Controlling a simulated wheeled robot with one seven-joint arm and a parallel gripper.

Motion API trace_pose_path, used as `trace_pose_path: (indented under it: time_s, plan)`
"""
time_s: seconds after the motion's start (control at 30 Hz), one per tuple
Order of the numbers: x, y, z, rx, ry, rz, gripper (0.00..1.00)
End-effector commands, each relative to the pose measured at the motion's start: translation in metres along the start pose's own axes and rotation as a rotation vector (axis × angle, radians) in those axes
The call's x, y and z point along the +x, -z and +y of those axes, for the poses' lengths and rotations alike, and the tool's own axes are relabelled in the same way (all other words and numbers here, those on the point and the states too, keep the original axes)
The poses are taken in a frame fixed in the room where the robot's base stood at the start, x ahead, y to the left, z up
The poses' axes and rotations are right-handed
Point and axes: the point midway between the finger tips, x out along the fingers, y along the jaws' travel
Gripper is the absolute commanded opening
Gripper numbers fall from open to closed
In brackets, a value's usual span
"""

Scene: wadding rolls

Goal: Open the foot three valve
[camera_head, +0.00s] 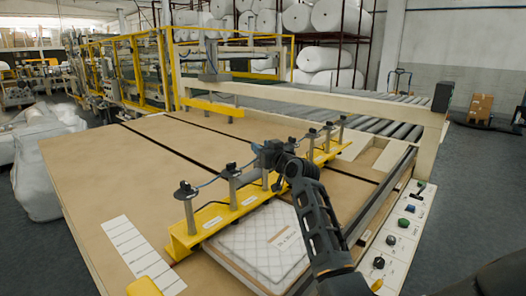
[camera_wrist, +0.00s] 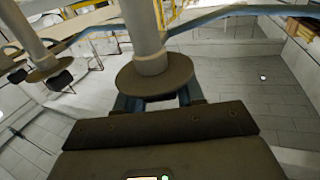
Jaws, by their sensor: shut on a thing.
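A yellow beam (camera_head: 215,218) carries a row of upright grey feet with dark valve tops, joined by a blue hose. The nearest foot's valve (camera_head: 185,190) and the second foot's valve (camera_head: 232,170) stand clear. My gripper (camera_head: 268,155) is at the top of the third foot, counted from the near left end, and covers its valve. In the wrist view, a grey post (camera_wrist: 145,30) with a brown disc (camera_wrist: 155,75) stands in front of my gripper (camera_wrist: 160,100). My fingers are shut on the valve there; the disc hides the grip and the valve's angle.
A white quilted pad (camera_head: 262,245) lies under the beam on a brown table (camera_head: 90,165). A control panel (camera_head: 402,228) with knobs and buttons runs along the right edge. More feet (camera_head: 311,140) stand close behind my gripper.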

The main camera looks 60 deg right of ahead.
Motion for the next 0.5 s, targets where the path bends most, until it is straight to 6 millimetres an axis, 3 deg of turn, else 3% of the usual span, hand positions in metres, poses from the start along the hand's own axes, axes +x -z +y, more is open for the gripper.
trace_pose_path:
  time_s: [0.03,0.5]
  plan:
    - [0.0006,-0.0066,0.0017,0.001,0.012,0.002,0.07]
    - [0.0005,-0.0062,-0.0015,-0.002,0.193,0.004,0.07]
